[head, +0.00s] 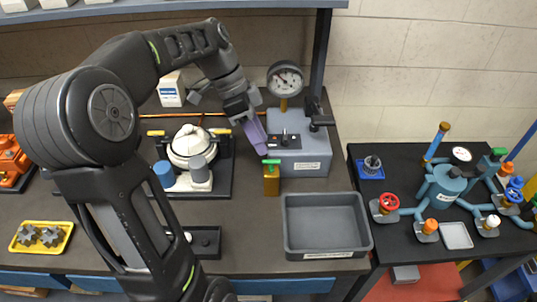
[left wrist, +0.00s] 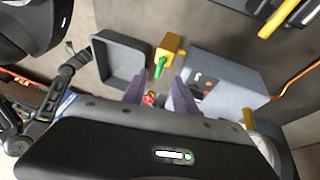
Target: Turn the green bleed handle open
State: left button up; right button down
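The green bleed handle (head: 271,161) sits on top of a small brass block (head: 271,183) on the bench, in front of the grey gauge box (head: 300,158). In the left wrist view the green handle (left wrist: 160,68) sticks out from the yellow-brass block (left wrist: 171,44). My left gripper (head: 262,146) is just above and behind the handle in the head view. In the left wrist view its two purple fingers (left wrist: 158,90) are spread apart with nothing held, and the handle shows just beyond the gap between their tips. My right gripper is not seen.
A round gauge (head: 285,79) stands above the grey box. An empty grey tray (head: 326,222) lies right of the brass block. A white motor (head: 190,150) on a dark base stands to the left. A second table (head: 462,275) at right carries a blue vessel (head: 443,185) and several valves.

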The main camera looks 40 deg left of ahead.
aim_at(271, 165)
pick_arm(q)
jog(key=p+x, duration=0.1)
jog(key=x, duration=0.4)
jog(key=shift+w+d+f, duration=0.1)
jog(key=shift+d+f, duration=0.1)
jog(key=shift+f, duration=0.15)
jog(key=shift+c, duration=0.4)
grip_shut()
